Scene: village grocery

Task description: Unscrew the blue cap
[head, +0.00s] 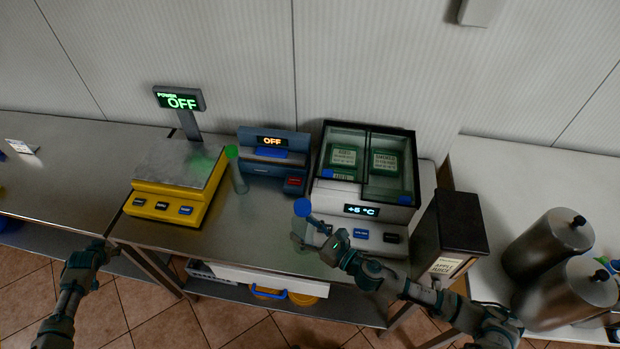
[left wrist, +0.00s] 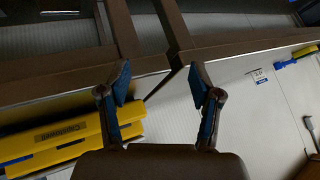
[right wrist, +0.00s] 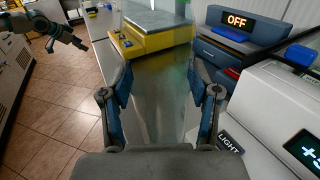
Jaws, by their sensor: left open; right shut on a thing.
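The blue cap (head: 302,207) shows in the head view in front of the white device, on top of a see-through tube (head: 298,236) that is hard to make out. My right gripper (head: 313,236) is shut on this tube below the cap. In the right wrist view my right fingers (right wrist: 160,95) stand apart, and the clear tube between them is barely visible. My left gripper (head: 98,250) is open and empty, at the front left edge of the counter, far from the cap. The left wrist view shows its spread fingers (left wrist: 160,90) with nothing between them.
A green-capped clear tube (head: 238,175) stands between the yellow scale (head: 163,203) and the blue device (head: 262,172). The white device (head: 343,196) with glass lids and a dark box (head: 462,222) are to the right. The steel counter is clear in its front middle.

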